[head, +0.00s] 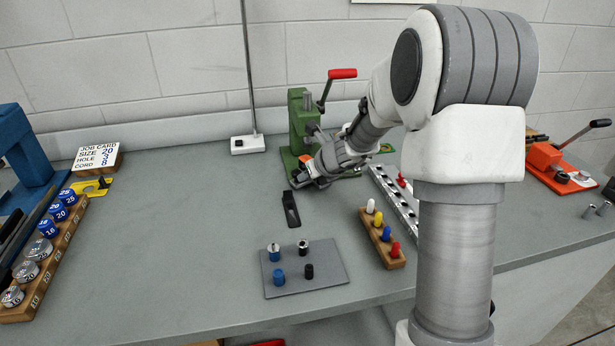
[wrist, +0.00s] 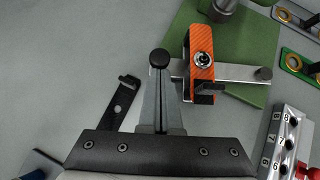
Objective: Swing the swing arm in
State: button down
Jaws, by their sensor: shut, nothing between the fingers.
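The green machine (head: 297,118) with a red-handled lever (head: 342,74) stands at the back of the bench. In the wrist view its green base (wrist: 240,55) carries an orange block (wrist: 202,62) and a steel bar (wrist: 240,72), which look like the swing arm, though I cannot be sure. A round black knob (wrist: 159,58) is at the bar's left side. My gripper (head: 298,179) is low in front of the machine. In the wrist view its shut, empty fingers (wrist: 161,82) point at the knob, close to it; I cannot tell whether they touch.
A grey plate (head: 333,280) with several small parts, a wooden rack of coloured pegs (head: 396,264) and a numbered rail (head: 394,200) are nearer.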

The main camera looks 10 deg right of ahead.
jog(key=shift+m+h, duration=0.3)
jog(key=shift+m, duration=0.2)
jog(key=w+a+p, duration=0.1)
jog(key=w+p, duration=0.1)
jog(key=w, duration=0.1)
jog(key=w+a+p, duration=0.1)
jog(key=w, duration=0.1)
jog(key=shift+a+r, duration=0.15)
jog(key=shift+a, duration=0.15)
jog(key=shift+w+a+p, duration=0.15)
jog(key=shift+w+p, duration=0.15)
jog(key=shift+w, duration=0.4)
jog(key=shift+s, duration=0.1)
